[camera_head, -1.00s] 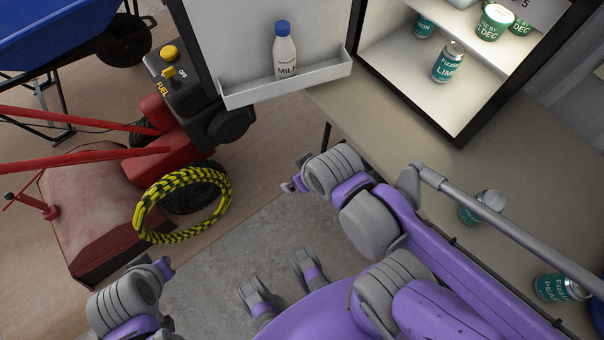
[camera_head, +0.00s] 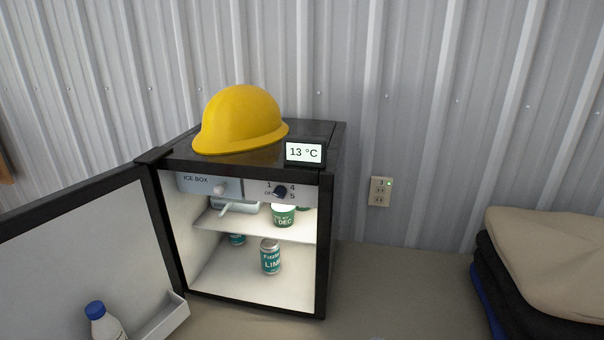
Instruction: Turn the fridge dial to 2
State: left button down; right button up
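The small black fridge (camera_head: 328,240) stands on a bench against the wall with its door (camera_head: 80,255) swung open to the left. The dark fridge dial (camera_head: 280,192) sits on the panel at the top right inside, with marks 1, 4, 5 and OFF readable around it. I cannot tell which mark the dial points to. The 2 and 3 are not clearly readable. A small display (camera_head: 304,152) on top reads 13 °C. Neither of my grippers is in the head view.
A yellow hard hat (camera_head: 240,122) sits on the fridge. Inside are an ice box (camera_head: 205,186), a Fizzle Lime can (camera_head: 270,257) and a tub (camera_head: 284,214). A milk bottle (camera_head: 104,322) is in the door shelf. Folded cloth (camera_head: 545,255) lies at right; the bench between is clear.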

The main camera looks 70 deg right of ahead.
aim_at(281, 191)
jog(key=z, duration=1.6)
jog(key=k+z, duration=0.3)
jog(key=k+l+z, duration=0.1)
jog(key=k+z, duration=0.2)
